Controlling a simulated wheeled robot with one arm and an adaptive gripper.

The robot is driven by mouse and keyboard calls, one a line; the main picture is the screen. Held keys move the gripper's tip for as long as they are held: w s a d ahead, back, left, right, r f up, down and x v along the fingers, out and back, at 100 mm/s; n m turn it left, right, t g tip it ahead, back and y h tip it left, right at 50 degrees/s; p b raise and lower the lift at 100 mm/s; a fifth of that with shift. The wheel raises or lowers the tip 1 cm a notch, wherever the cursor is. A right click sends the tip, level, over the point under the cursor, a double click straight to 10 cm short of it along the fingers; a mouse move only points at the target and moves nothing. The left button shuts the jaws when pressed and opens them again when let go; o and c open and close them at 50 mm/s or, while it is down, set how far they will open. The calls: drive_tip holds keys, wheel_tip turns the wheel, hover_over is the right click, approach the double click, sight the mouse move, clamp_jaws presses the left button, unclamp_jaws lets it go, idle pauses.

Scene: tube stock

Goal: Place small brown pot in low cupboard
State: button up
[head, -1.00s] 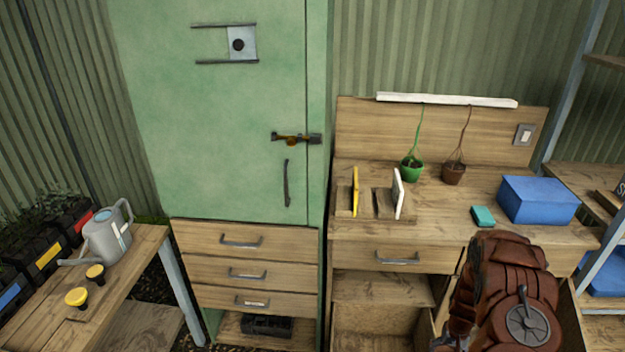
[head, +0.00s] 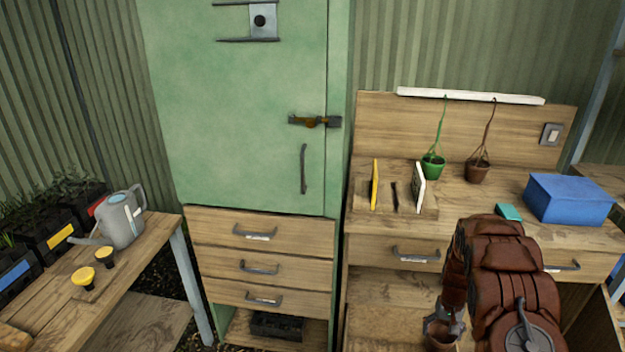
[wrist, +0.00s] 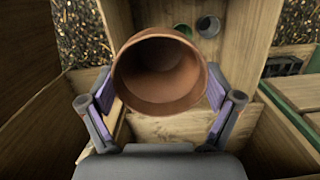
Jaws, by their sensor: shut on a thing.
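The small brown pot (wrist: 160,72) is held in my gripper (wrist: 160,88), its round open mouth facing the wrist camera. The purple-lined fingers are shut on it, one on each side. In the head view the pot (head: 440,335) shows near the bottom edge, partly cut off, below my arm. The low cupboard (head: 385,295) is the open wooden space under the desk drawers; the pot is in front of its right part. In the wrist view, wooden panels stand left and right of the pot. I cannot tell whether the pot touches any wood.
In the wrist view a green pot (wrist: 182,29) and a grey pot (wrist: 208,26) show beyond the held pot. A green cabinet (head: 245,110) stands left.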

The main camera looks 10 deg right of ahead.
drive_tip(key=w+a+r+n+b, duration=0.2)
drive_tip(key=w+a+r+b, duration=0.2)
drive_tip(key=w+a+b, duration=0.55)
drive_tip(key=s+a+r+n+b, duration=0.1)
drive_tip(key=a+r+b, duration=0.3)
drive_tip(key=a+b, duration=0.45)
drive_tip(key=s+a+r+n+b, duration=0.1)
drive_tip(key=a+r+b, duration=0.35)
drive_tip(key=a, duration=0.75)
wheel_tip(320, 180, up, 10)
drive_tip(key=s+p, duration=0.3)
drive_tip(key=p, duration=2)
drive_tip(key=shift+r+h, duration=0.2)
drive_tip(key=shift+h, duration=0.1)
drive_tip(key=shift+f, duration=0.1)
